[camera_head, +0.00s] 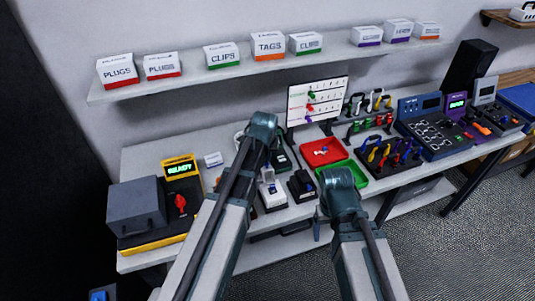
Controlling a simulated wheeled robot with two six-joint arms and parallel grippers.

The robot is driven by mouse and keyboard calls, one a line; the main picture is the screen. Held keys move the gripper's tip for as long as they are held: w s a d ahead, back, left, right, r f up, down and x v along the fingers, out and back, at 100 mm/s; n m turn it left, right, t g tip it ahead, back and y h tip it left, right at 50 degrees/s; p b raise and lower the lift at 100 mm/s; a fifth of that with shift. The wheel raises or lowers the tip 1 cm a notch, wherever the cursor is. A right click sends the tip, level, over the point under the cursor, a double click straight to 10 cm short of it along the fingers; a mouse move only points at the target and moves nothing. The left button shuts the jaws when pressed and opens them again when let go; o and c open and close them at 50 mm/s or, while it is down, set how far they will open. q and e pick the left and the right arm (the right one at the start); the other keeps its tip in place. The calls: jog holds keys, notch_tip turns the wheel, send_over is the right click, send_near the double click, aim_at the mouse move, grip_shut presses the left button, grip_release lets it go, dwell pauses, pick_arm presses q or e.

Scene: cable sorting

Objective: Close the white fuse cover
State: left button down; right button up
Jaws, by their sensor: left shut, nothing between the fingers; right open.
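A small black device with a white part (272,194) stands on the bench near its front edge, just right of my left forearm. The white part looks like the fuse cover, but it is too small to tell how far it stands open. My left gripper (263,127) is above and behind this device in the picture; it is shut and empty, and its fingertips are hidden. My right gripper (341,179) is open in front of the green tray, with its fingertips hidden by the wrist. I cannot tell whether either gripper touches anything.
A red tray (309,160) and a green tray (362,180) lie right of the device. A second dark device (301,184) stands beside it. A grey box with a yellow base (138,205) is at the left. Plier racks and meters fill the right. A shelf (190,81) hangs above.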

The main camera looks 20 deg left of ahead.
pick_arm(q)
jog(key=shift+s+d+r+t, duration=0.15)
jog(key=shift+s+d+t, duration=0.05)
jog(key=shift+s+t, duration=0.1)
pick_arm(e)
jog(key=shift+f, duration=0.15)
pick_arm(q)
jog(key=shift+s+d+r+t+y+b, duration=0.1)
jog(key=shift+s+t+y+b, duration=0.1)
jog(key=shift+t+y+b, duration=0.15)
pick_arm(e)
jog(key=shift+s+f, duration=0.1)
jog(key=shift+s, duration=0.15)
